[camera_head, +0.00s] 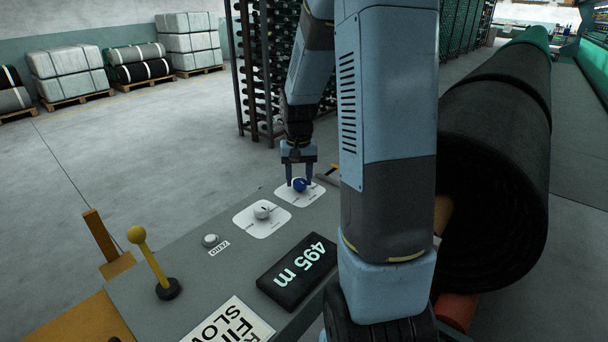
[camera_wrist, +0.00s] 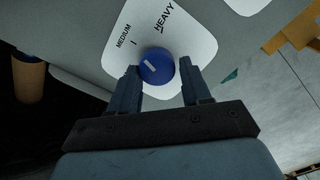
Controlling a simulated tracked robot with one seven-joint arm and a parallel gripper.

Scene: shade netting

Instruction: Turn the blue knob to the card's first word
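The blue knob (camera_head: 299,184) sits on a white dial plate (camera_head: 312,195) at the far end of the grey console. In the wrist view the blue knob (camera_wrist: 155,66) has a short white mark, slanting toward the upper left. MEDIUM and HEAVY are printed on the plate above it; the rest of the plate is partly hidden by my fingers. My gripper (camera_head: 300,179) points down over the knob, one finger on each side, apart; firm contact is not visible.
A white knob (camera_head: 262,211) on its own plate sits beside the blue one. A ZERO button (camera_head: 211,240), a yellow-topped lever (camera_head: 137,236) and a black display reading 495 m (camera_head: 298,272) are on the console. A large dark roll (camera_head: 495,160) lies to the right.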

